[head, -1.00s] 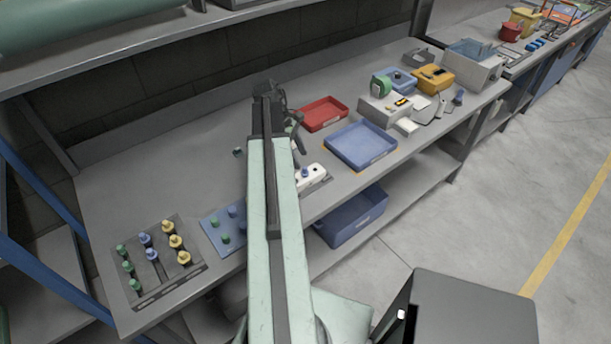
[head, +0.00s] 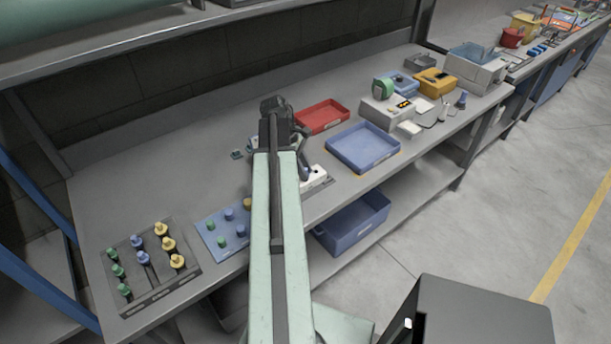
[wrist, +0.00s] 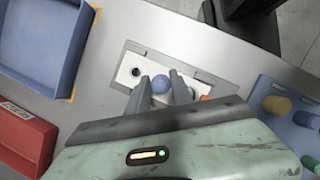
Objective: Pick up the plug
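A blue plug (wrist: 161,84) with a round top sits at a white block (wrist: 135,72) with dark holes, seen in the wrist view. The block also shows in the head view (head: 318,174), partly behind my arm. My gripper (wrist: 160,77) points at the block, with one finger on each side of the plug. The fingers are apart, with the plug's top showing between their tips. I cannot tell whether either finger touches it. In the head view, my arm hides the plug.
A blue tray (head: 364,146) and a red tray (head: 321,115) lie beyond the block. A blue board (head: 218,242) with several plugs and a grey board (head: 153,283) with green, blue and yellow plugs lie to the left. A small part (head: 237,154) lies on the bench.

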